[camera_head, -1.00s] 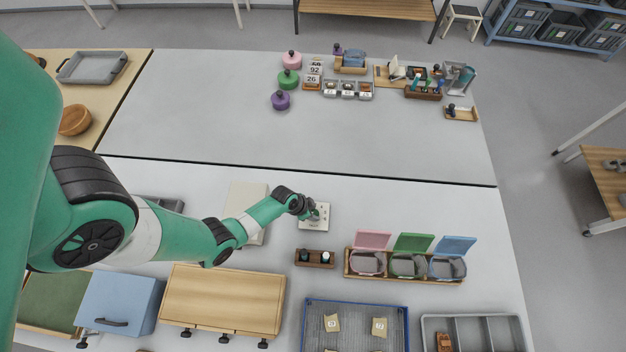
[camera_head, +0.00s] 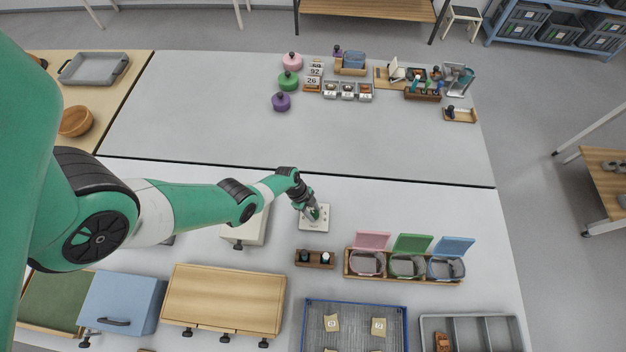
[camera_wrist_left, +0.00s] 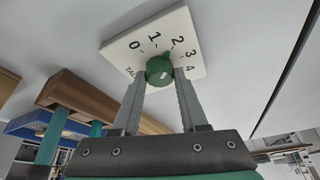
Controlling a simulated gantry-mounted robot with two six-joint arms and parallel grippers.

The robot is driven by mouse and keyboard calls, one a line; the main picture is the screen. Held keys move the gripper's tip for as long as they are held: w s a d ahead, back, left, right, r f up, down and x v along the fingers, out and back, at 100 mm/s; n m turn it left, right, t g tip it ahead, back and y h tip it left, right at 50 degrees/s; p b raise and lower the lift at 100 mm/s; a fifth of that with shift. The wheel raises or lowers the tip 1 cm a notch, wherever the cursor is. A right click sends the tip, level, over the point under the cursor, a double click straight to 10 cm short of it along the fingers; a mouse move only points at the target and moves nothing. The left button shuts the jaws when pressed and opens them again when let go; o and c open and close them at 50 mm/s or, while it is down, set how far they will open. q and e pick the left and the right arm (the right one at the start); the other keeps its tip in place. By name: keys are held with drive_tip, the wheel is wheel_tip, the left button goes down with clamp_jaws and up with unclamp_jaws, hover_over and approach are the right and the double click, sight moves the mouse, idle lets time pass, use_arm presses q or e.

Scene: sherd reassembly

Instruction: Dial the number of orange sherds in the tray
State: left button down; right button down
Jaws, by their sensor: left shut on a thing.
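A white dial plate (camera_head: 327,216) lies on the near table in the head view. In the left wrist view the dial plate (camera_wrist_left: 122,56) shows the numbers 0 to 4 and a green knob (camera_wrist_left: 160,66) with a white mark. My left gripper (camera_wrist_left: 161,76) is shut on the knob, one finger on each side. In the head view the left gripper (camera_head: 315,212) is over the dial. A grey divided tray (camera_head: 470,318) at the lower right holds an orange-brown piece (camera_head: 442,342). My right gripper is not in view.
A dark wooden holder (camera_head: 315,258) stands just in front of the dial. Bins with pink, green and blue lids (camera_head: 411,243) stand to the right. A blue-rimmed mesh tray (camera_head: 356,304) holds tan numbered cards. A beige box (camera_head: 245,232) stands left of the dial.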

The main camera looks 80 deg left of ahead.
use_arm(q)
drive_tip(key=shift+m, duration=0.4)
drive_tip(key=shift+c, duration=2.2)
unclamp_jaws()
drive_tip(key=p+v, duration=1.1)
drive_tip(key=shift+a+r, duration=0.2)
drive_tip(key=shift+r, duration=0.1)
drive_tip(key=shift+w, duration=0.1)
